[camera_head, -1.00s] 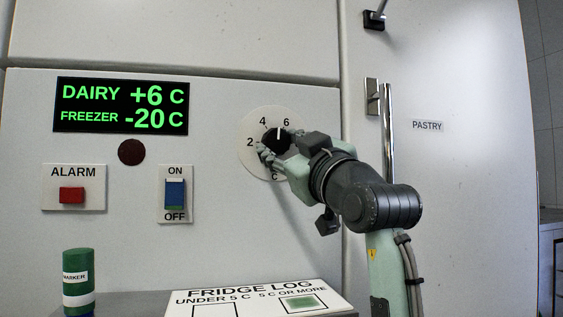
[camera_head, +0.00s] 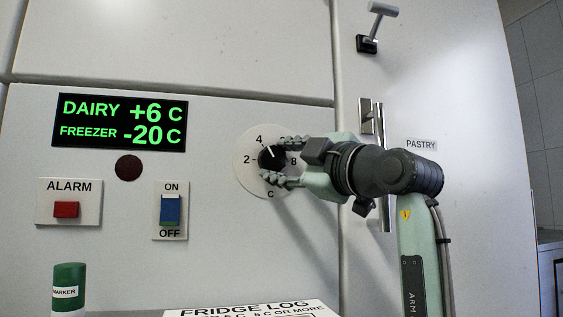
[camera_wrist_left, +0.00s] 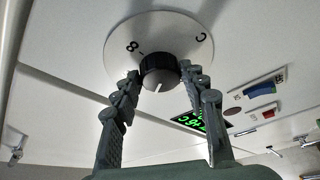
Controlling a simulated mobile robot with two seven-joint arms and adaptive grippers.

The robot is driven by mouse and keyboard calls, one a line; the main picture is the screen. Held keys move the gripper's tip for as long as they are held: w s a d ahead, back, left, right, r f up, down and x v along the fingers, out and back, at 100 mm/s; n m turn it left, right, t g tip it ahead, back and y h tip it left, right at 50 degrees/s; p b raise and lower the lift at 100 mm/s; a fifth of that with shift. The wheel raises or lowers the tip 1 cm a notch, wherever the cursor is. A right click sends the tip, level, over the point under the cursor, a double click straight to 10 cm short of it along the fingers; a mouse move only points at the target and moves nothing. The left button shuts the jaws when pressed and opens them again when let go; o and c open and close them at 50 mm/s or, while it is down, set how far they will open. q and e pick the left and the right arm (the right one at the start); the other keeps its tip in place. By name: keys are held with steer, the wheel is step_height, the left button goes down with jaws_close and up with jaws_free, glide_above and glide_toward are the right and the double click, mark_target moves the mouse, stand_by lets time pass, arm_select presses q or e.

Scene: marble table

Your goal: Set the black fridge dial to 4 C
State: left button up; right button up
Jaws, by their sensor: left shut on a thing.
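The black fridge dial (camera_head: 268,158) is a round knob on a white disc (camera_head: 244,172) with printed numbers, beside the display. Its white pointer line tilts up and left, toward the 4 mark. My left gripper (camera_head: 284,160) is shut on the dial, one finger above and one below in the head view. In the left wrist view the knob (camera_wrist_left: 158,72) sits between the fingertips (camera_wrist_left: 160,76). The fingers cover the 6 in the head view. The display (camera_head: 120,122) reads DAIRY +6 C and FREEZER -20 C. My right gripper is not in view.
A red alarm button (camera_head: 66,209) and a blue on/off switch (camera_head: 171,211) are on the panel at left. A green marker (camera_head: 69,277) and a fridge log board (camera_head: 250,308) are below. A vertical door handle (camera_head: 384,215) is behind my arm.

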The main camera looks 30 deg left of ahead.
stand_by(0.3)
arm_select(q)
steer(key=o, duration=1.2)
steer(key=shift+c, duration=0.2)
steer(key=v, duration=1.2)
